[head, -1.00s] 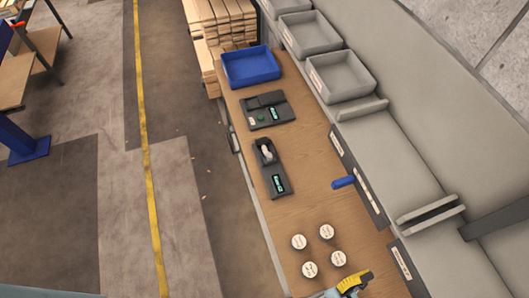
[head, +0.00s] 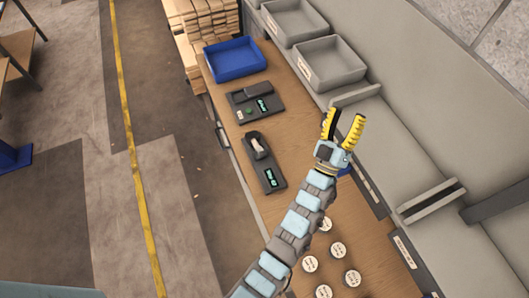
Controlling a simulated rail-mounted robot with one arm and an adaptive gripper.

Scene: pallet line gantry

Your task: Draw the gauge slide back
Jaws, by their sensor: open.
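A black device (head: 255,111) with a lit display, a green button and a raised dark block on its far side lies on the wooden bench. A second black device (head: 265,170) nearer to me has a lit display and a pale piece in its recess. I cannot tell which part is the gauge slide. My gripper (head: 345,115) is open and empty, with yellow and black fingers pointing away. In the picture it is right of both devices, over the bench's right side. A blue handle (head: 345,171) shows only partly behind my gripper's wrist.
A blue bin (head: 236,74) stands at the bench's far end, with stacked boards (head: 210,17) beyond. Grey bins (head: 329,77) and a grey ledge (head: 400,145) line the right. Several white round pieces (head: 338,250) lie near my arm. The bench (head: 297,120) is bare between devices and gripper.

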